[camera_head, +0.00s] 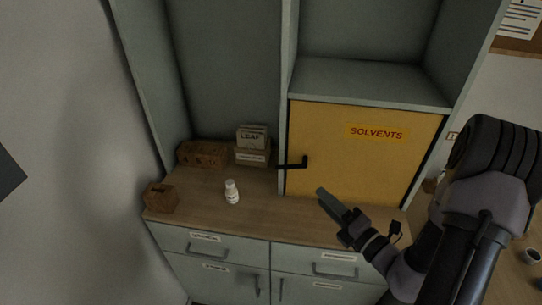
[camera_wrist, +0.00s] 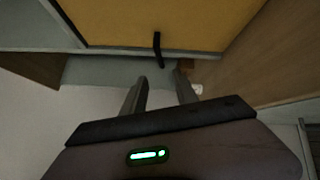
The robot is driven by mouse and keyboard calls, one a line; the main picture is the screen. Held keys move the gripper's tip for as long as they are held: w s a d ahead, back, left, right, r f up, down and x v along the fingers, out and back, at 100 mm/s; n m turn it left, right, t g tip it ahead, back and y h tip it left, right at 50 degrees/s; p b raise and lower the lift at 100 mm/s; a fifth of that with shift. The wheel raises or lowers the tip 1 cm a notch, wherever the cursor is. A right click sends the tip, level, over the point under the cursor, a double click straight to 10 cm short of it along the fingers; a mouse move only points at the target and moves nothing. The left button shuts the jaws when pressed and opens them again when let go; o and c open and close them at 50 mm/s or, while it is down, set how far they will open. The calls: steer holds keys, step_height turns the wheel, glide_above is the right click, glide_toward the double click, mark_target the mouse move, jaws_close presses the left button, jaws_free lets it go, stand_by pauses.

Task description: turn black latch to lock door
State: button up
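The black latch (camera_head: 293,165) is at the left edge of the yellow door (camera_head: 362,155) marked SOLVENTS. Its long arm lies roughly level and reaches left across the grey frame. The door looks shut in its frame. In the wrist view the latch (camera_wrist: 158,50) shows as a dark bar crossing the edge of the yellow door (camera_wrist: 150,20), just beyond my fingertips. My gripper (camera_head: 322,194) is in front of the door's lower part, below and right of the latch and apart from it. In the wrist view the two fingers of my gripper (camera_wrist: 161,82) are spread with nothing between them.
A white bottle (camera_head: 232,192) stands on the wooden counter (camera_head: 275,215), left of my gripper. Wooden boxes (camera_head: 203,154) and a card holder (camera_head: 252,145) sit further back. A small brown box (camera_head: 160,198) is at the left corner. Drawers (camera_head: 208,248) lie below the counter.

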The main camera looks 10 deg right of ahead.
mark_target(289, 167)
steer(key=b+x, duration=0.1)
steer(key=x, duration=1.4)
steer(key=shift+w+a+f, duration=0.1)
steer(key=shift+w+a, duration=0.15)
steer(key=shift+a, duration=0.05)
jaws_close()
stand_by(0.4)
